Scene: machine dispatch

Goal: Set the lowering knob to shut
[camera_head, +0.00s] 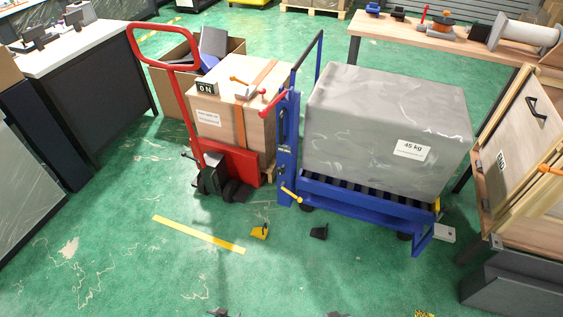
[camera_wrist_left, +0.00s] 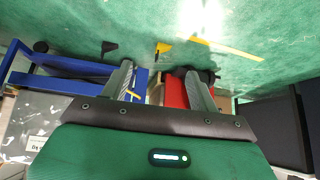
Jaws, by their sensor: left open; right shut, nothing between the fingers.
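The blue lift cart (camera_head: 287,150) stands right of centre and bears a grey block marked 45 kg (camera_head: 385,125). A yellow-handled lever (camera_head: 291,195) sticks out low on its mast, and a red-tipped lever (camera_head: 273,102) sits higher up. I cannot tell which is the lowering knob or read its setting. The yellow lever also shows in the left wrist view (camera_wrist_left: 133,94). My left gripper (camera_head: 222,313) is at the bottom edge, only its tips showing; its fingers are apart and empty in the left wrist view (camera_wrist_left: 160,70). My right gripper (camera_head: 335,314) is shut at the bottom edge, mostly hidden.
A red pallet jack (camera_head: 237,165) with a wooden crate (camera_head: 215,115) stands left of the cart. A wooden cabinet (camera_head: 510,150) is at right. The green floor ahead is mostly clear.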

